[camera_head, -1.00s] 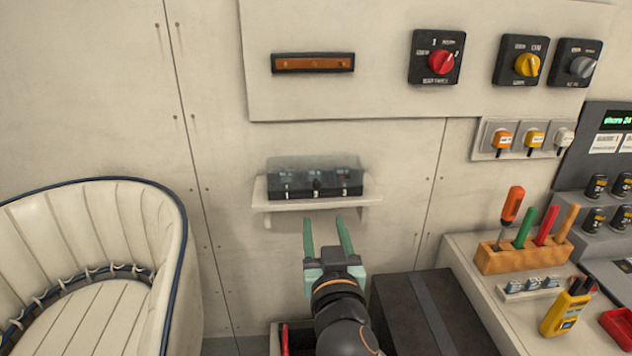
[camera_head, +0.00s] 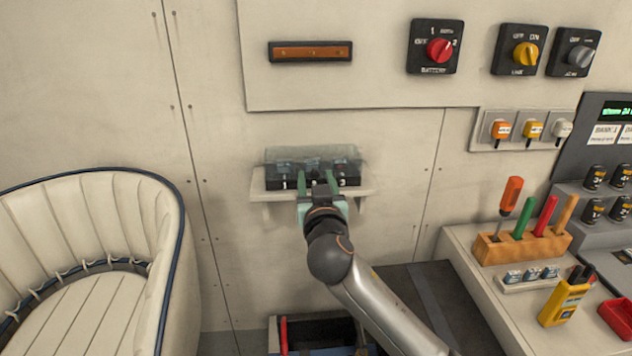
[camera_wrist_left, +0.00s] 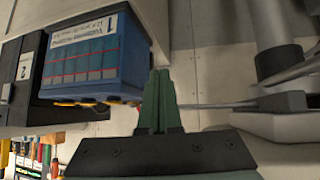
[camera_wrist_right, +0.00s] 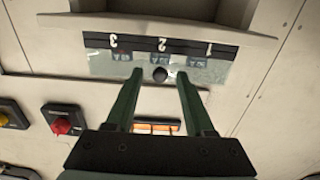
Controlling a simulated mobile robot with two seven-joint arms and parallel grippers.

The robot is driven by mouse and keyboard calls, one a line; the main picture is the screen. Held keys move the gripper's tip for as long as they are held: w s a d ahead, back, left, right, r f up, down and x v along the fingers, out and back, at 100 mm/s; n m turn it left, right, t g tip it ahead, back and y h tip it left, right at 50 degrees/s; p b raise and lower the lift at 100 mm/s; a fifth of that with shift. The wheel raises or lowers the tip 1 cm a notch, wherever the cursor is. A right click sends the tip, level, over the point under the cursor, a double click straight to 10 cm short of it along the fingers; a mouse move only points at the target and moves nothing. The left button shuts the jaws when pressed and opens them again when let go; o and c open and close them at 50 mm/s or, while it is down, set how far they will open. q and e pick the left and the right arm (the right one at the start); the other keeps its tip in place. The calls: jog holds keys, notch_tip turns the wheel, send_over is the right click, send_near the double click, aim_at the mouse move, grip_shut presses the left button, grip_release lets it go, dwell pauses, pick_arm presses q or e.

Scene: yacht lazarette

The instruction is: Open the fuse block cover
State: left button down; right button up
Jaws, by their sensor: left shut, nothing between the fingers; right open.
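The fuse block (camera_head: 354,181) is black with numbered white labels and sits on a small white shelf on the wall. Its clear cover (camera_head: 340,153) stands over it and looks closed. The right wrist view shows the block upside down, with a dark round knob (camera_wrist_right: 159,74) at the middle of the clear cover (camera_wrist_right: 100,65). My right gripper (camera_head: 318,181) is open in front of the block; in its wrist view the fingers (camera_wrist_right: 158,82) lie either side of the knob. Whether they touch it I cannot tell. My left gripper (camera_wrist_left: 159,75) is shut and empty, away from the block, beside a blue battery-like box (camera_wrist_left: 85,60).
Rotary switches (camera_head: 435,46) and an orange-faced strip (camera_head: 310,51) are on the panel above. A tool rack (camera_head: 522,247) and yellow meter (camera_head: 563,303) stand on the right bench. A cream seat (camera_head: 90,240) is at left. The wall around the shelf is clear.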

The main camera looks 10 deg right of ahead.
grip_shut()
dwell(0.4)
dwell(1.0)
